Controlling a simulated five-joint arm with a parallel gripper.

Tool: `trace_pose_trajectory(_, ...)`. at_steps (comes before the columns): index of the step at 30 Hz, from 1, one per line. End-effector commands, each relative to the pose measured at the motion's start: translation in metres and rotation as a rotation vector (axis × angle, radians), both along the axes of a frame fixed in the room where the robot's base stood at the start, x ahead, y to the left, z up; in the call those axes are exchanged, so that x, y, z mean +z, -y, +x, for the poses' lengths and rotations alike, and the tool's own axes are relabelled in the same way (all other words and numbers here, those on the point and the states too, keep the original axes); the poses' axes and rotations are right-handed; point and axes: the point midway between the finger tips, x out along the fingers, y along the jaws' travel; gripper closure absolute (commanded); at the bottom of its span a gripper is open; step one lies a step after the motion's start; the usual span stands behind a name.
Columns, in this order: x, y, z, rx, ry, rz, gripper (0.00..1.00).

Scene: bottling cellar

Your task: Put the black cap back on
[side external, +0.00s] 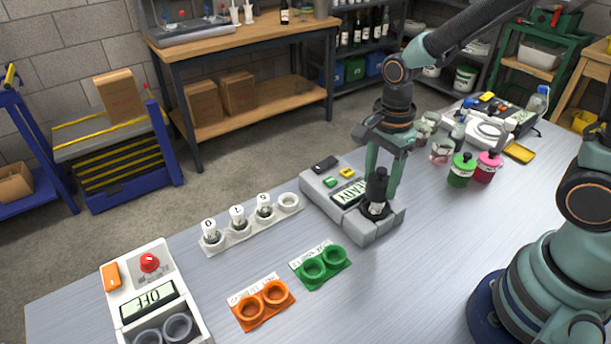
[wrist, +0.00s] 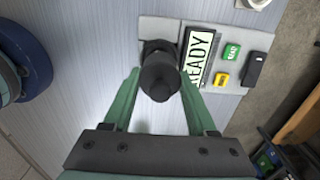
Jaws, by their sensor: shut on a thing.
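The black cap (side external: 377,184) is a dark, stepped cylinder, upright between the fingers of my gripper (side external: 383,178). In the wrist view the cap (wrist: 160,78) sits between the two green fingertips of my gripper (wrist: 160,85), which is shut on it. The cap is over the near end of a grey meter (side external: 325,184) whose display reads READY; the meter also shows in the wrist view (wrist: 258,42). A small pale, marked piece (side external: 376,208) shows just below the cap. I cannot tell whether the cap touches the meter or is seated.
A white rack (side external: 238,234) holds several numbered white-topped vials. Orange (side external: 262,304) and green (side external: 320,266) two-ring holders lie in front. A second meter reading OFF (side external: 150,297) stands at the left. Green (side external: 461,172) and pink (side external: 487,167) bottles stand to the right. Table between is clear.

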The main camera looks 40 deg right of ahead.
Motion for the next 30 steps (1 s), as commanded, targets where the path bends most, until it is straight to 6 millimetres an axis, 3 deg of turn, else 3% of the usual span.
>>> trace_pose_trajectory(30, -0.018, 0.000, 0.000, 0.000, -0.001, 0.000, 0.95)
